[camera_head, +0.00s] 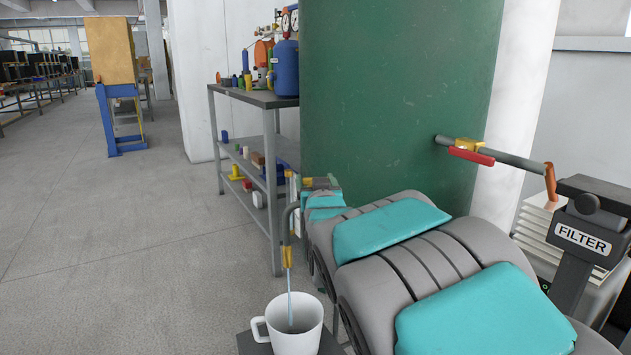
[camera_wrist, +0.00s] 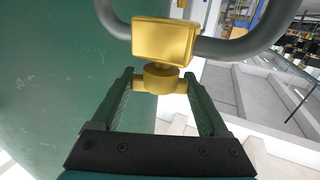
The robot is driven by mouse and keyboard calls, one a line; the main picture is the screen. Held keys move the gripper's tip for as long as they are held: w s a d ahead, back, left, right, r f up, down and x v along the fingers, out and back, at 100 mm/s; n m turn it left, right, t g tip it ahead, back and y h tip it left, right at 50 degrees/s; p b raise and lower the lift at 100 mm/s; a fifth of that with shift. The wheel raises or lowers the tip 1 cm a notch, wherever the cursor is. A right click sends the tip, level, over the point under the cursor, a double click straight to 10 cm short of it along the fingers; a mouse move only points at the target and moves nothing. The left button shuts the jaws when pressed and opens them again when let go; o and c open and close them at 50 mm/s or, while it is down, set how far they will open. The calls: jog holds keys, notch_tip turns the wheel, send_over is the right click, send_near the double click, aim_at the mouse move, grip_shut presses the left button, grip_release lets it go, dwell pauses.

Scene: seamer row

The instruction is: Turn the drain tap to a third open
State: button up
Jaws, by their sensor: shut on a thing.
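In the wrist view the drain tap has a gold block body (camera_wrist: 163,40) on a bent grey pipe (camera_wrist: 240,45), with a round gold handle (camera_wrist: 162,78) under it. My gripper (camera_wrist: 160,84) has its green fingers on either side of the handle, shut on its side lugs. In the head view the grey spout pipe bends down to a gold tip (camera_head: 287,257). A thin pale-blue stream (camera_head: 290,295) runs from it into a white mug (camera_head: 294,326). My arm hides most of the tap there, and the handle's exact angle cannot be told.
A large green tank (camera_head: 395,90) stands behind the tap. At right, another pipe carries a gold valve with a red lever (camera_head: 472,155), near a FILTER sign (camera_head: 581,238). A shelf rack (camera_head: 272,150) with bottles stands behind left.

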jog(key=h+p, duration=0.1)
jog(key=m+h+p, duration=0.1)
jog(key=p, duration=0.1)
jog(key=shift+r, duration=0.3)
jog(key=m+h+p, duration=0.2)
jog(key=p, duration=0.3)
jog(key=shift+a+h, duration=0.15)
jog(key=shift+h, duration=0.15)
jog(key=m+h+p, duration=0.1)
jog(key=p, duration=0.1)
jog(key=m+h+p, duration=0.1)
jog(key=h+p, duration=0.1)
jog(key=p, duration=0.1)
jog(key=shift+f+p, duration=0.25)
jog(key=shift+p, duration=0.05)
jog(key=shift+f+m+g+h+p, duration=0.1)
jog(key=shift+m+g+h+p, duration=0.4)
jog(key=shift+m+h+p, duration=0.7)
jog(key=shift+h, duration=0.6)
jog(key=o, duration=1.2)
jog(key=shift+o, duration=0.2)
